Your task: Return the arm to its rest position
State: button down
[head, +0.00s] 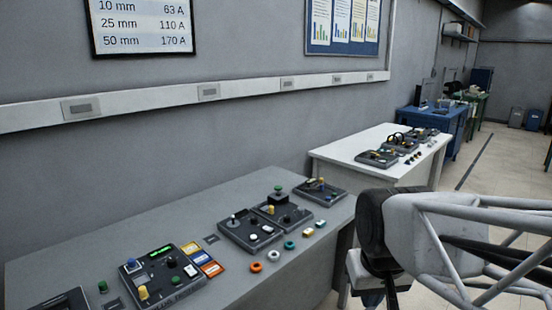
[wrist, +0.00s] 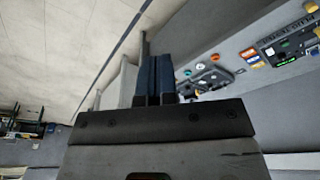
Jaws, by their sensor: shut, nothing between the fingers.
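My gripper (wrist: 154,62) shows in the wrist view with its two dark blue fingers side by side and touching. It is shut and empty. In the head view my arm fills the right side, in front of the grey table (head: 70,246); I cannot make out the fingertips there. In the wrist view the fingers point over the table's edge and the floor, apart from the devices on the table.
The grey table holds a device with a green display (head: 160,272), joystick boxes (head: 250,232), coloured cards (head: 201,257) and small rings (head: 273,255). A white table (head: 340,150) with more devices stands behind. Pale floor (head: 500,165) lies open at the right.

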jog(key=s+d+f+m, duration=0.1)
jog(key=s+d, duration=0.1)
jog(key=s, duration=0.3)
jog(key=shift+s+d+f, duration=0.15)
jog(key=shift+s+f, duration=0.05)
jog(key=shift+s, duration=0.1)
